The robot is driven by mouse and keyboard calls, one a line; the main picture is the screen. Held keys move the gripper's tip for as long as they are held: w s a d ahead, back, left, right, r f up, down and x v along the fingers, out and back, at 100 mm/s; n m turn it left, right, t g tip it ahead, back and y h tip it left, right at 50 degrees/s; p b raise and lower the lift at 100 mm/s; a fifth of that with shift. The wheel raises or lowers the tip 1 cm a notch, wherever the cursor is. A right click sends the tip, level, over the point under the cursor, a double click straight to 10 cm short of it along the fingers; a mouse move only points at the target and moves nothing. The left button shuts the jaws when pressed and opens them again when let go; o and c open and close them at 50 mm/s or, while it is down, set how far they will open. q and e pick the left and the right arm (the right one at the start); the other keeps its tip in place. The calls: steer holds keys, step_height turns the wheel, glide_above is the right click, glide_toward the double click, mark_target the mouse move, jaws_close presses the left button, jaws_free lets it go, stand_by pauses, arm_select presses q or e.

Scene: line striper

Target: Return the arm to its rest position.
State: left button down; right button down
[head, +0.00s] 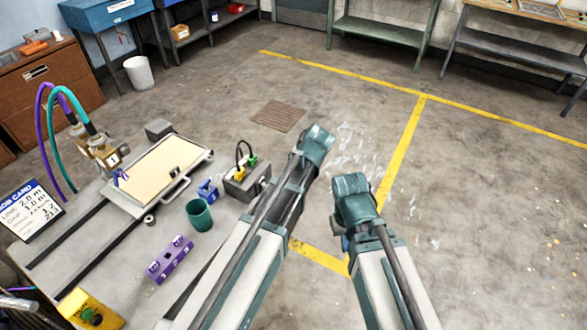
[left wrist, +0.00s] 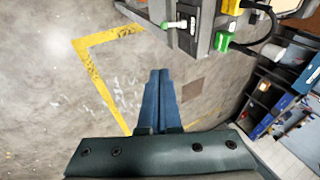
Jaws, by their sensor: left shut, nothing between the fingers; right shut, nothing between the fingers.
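My left arm reaches up from the bottom of the head view, with its teal joint over the floor just right of the workbench. Its gripper is hidden there. In the left wrist view my left gripper (left wrist: 160,74) shows two blue fingers together, empty, above bare concrete floor. My right arm stands to its right in the head view, its teal joint also over the floor. Only a small dark blue part of my right gripper (head: 346,243) shows beside that arm. It is shut, and I see nothing held by it.
The workbench (head: 110,235) at left carries a framed tan board (head: 150,172), a teal cup (head: 199,215), a purple block (head: 170,259) and a connector box (head: 247,180). The box also shows in the left wrist view (left wrist: 205,25), near the fingers. Floor at right is clear.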

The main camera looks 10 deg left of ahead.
arm_select(q)
steer(key=s+d+f+g+h, duration=0.1)
steer(key=s+d+g, duration=0.1)
steer(key=s, duration=0.9)
steer(key=s+d+f+g+h, duration=0.1)
steer(key=s+d+g, duration=0.1)
steer(key=s, duration=0.9)
steer(key=shift+d+f+n+h, duration=0.25)
steer(key=shift+d+n+h, duration=0.05)
steer(key=shift+d, duration=0.55)
